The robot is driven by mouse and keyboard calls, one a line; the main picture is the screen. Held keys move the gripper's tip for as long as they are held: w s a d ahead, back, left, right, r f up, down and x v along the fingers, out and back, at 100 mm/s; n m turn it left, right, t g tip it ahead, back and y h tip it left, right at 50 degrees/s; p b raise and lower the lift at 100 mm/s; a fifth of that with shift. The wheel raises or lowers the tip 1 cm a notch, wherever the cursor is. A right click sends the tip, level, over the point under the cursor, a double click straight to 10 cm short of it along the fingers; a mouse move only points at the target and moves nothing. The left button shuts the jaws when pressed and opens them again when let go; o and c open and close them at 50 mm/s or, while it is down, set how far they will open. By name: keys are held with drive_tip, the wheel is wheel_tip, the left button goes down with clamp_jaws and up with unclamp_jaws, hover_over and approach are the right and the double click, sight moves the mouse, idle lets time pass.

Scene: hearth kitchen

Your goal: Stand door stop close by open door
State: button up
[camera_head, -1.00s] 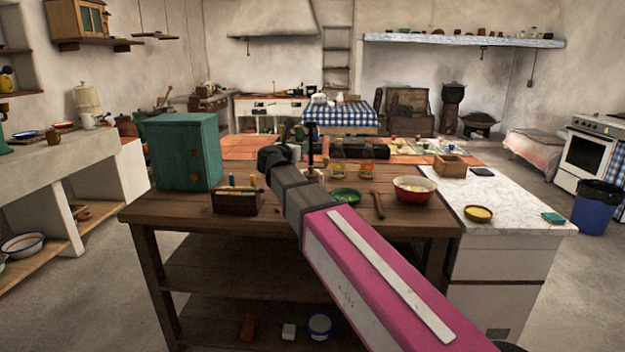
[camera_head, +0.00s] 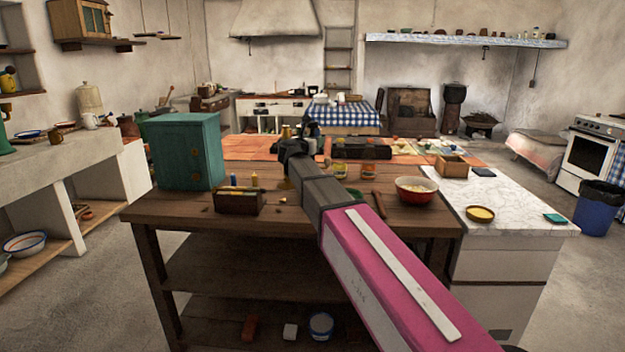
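My gripper (camera_head: 293,143) is at the far end of my pink and grey arm, over the back of the wooden table. It points away from me, and its fingers are too small and hidden to tell open from shut. A small brass-coloured thing shows right behind it; I cannot tell whether they touch. A teal cabinet (camera_head: 206,152) with small knobs stands at the table's left; I cannot tell whether its door is ajar. I cannot make out a door stop for certain. A small red-orange block (camera_head: 250,328) lies on the table's low shelf.
The wooden table (camera_head: 160,212) holds a wooden caddy (camera_head: 238,202), jars (camera_head: 340,172) and a red bowl (camera_head: 416,190). A marble-topped counter (camera_head: 520,210) adjoins it at right, with a yellow dish (camera_head: 480,213) and a wooden box (camera_head: 452,166). Open floor lies on both sides.

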clamp_jaws()
idle(1.4)
